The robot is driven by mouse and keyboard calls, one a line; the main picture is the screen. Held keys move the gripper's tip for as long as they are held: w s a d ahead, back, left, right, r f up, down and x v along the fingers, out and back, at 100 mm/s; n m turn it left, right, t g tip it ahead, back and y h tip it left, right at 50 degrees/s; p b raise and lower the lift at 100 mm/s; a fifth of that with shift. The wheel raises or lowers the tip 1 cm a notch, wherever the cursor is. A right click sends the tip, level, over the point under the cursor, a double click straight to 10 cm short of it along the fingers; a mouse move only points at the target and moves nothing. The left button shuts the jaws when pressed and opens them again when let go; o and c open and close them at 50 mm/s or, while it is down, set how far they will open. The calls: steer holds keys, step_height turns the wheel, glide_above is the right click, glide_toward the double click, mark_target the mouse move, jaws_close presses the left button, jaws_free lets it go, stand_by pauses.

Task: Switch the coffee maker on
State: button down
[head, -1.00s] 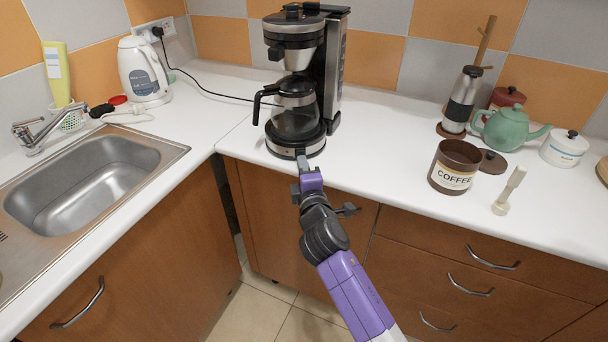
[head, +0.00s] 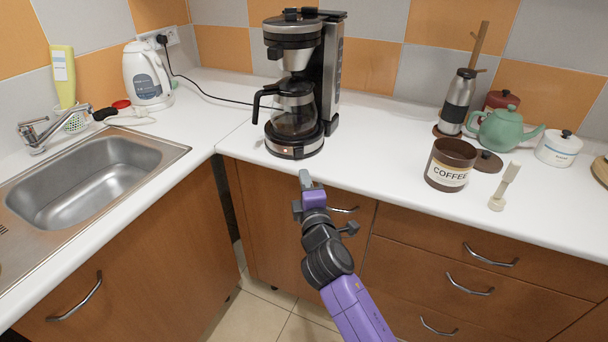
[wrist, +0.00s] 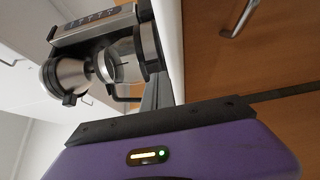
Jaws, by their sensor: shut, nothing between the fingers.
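The coffee maker (head: 332,72) stands upright on the white counter, black and steel, with its glass carafe (head: 292,112) seated on the round base. A small pale spot, maybe a light or switch, shows on the front of the base (head: 287,151). My gripper (head: 305,178) is shut and empty, at the counter's front edge, in front of the base and apart from it. In the wrist view the coffee maker (wrist: 68,78) lies sideways, and my shut fingers (wrist: 157,92) point towards its base, partly covering it.
A brown coffee canister (head: 452,165), a green teapot (head: 502,130) and a pale wooden tool (head: 505,187) stand to the right. A white kettle (head: 146,75) and a sink (head: 85,178) are at left. The counter between the coffee maker and canister is clear.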

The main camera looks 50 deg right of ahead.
steer(key=b+v, duration=0.1)
steer(key=v, duration=0.7)
steer(key=shift+a+f, duration=0.1)
steer(key=shift+f, duration=0.05)
stand_by(0.3)
steer(key=s+a+m+t+y, duration=0.3)
steer(key=s+a+m+y, duration=0.5)
steer(key=a, duration=0.5)
steer(key=s+a+m+g+y+p, duration=0.1)
steer(key=s+a, duration=0.2)
steer(key=s, duration=0.9)
steer(key=s+a+m+g+y+p, duration=0.1)
steer(key=s+a+g+p, duration=0.1)
steer(key=s, duration=1)
steer(key=shift+s+a+f+m+y, duration=0.3)
steer(key=shift+a+f+m, duration=0.15)
steer(key=shift+a, duration=0.3)
